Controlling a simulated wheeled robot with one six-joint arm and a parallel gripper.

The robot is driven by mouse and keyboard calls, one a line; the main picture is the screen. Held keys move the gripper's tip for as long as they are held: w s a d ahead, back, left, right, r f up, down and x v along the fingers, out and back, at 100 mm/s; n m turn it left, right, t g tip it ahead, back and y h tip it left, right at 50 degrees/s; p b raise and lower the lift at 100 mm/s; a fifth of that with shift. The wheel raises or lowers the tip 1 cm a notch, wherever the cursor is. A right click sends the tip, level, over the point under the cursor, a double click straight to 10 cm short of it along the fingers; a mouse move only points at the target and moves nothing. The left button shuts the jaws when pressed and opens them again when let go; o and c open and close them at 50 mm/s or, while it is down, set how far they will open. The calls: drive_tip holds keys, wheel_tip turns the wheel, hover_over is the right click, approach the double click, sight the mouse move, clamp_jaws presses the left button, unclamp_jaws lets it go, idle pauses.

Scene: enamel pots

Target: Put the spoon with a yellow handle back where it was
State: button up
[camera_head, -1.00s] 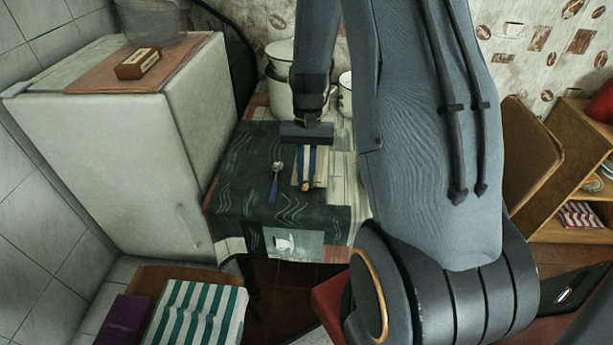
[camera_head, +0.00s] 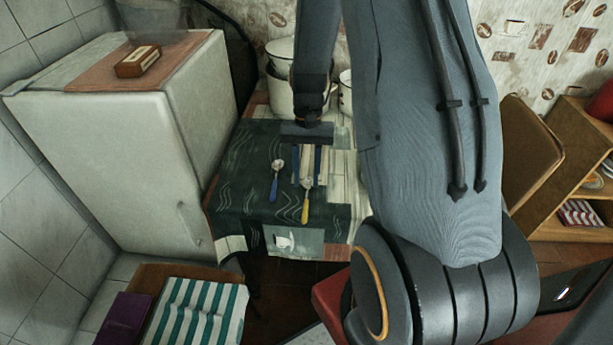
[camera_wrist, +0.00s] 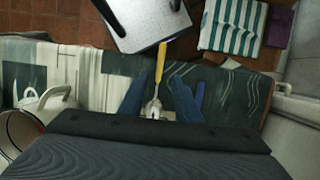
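The spoon with a yellow handle (camera_head: 306,205) shows over the dark patterned cloth (camera_head: 240,185), its bowl toward my gripper and its handle toward the front edge. In the wrist view the yellow handle (camera_wrist: 161,62) points away from my gripper. I cannot tell whether all of it rests on the cloth. My gripper (camera_head: 308,178) is open, its blue fingers apart with gaps beside the spoon's bowl (camera_wrist: 153,108). A blue-handled spoon (camera_head: 274,187) lies on the cloth to the left. My wrist hides part of the area behind.
White enamel pots (camera_head: 284,97) stand at the table's back. A white fridge (camera_head: 110,160) borders the table on the left. A green-striped cloth (camera_head: 197,311) and a purple book (camera_head: 124,319) lie at the front left. The cloth's left part is mostly clear.

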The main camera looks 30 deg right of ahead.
drive_tip(key=b+v, duration=0.3)
drive_tip(key=v, duration=0.8)
drive_tip(key=s+a+f+n+t+h, duration=0.1)
drive_tip(key=s+a+n+t, duration=0.3)
drive_tip(key=s+a, duration=0.7)
drive_tip(key=a+n+h, duration=0.1)
drive_tip(key=n, duration=0.1)
drive_tip(key=shift+s+a+n, duration=0.2)
drive_tip(key=shift+a+n, duration=0.05)
drive_tip(key=shift+n, duration=0.15)
drive_tip(key=shift+o, duration=0.6)
drive_tip(key=shift+f, duration=0.1)
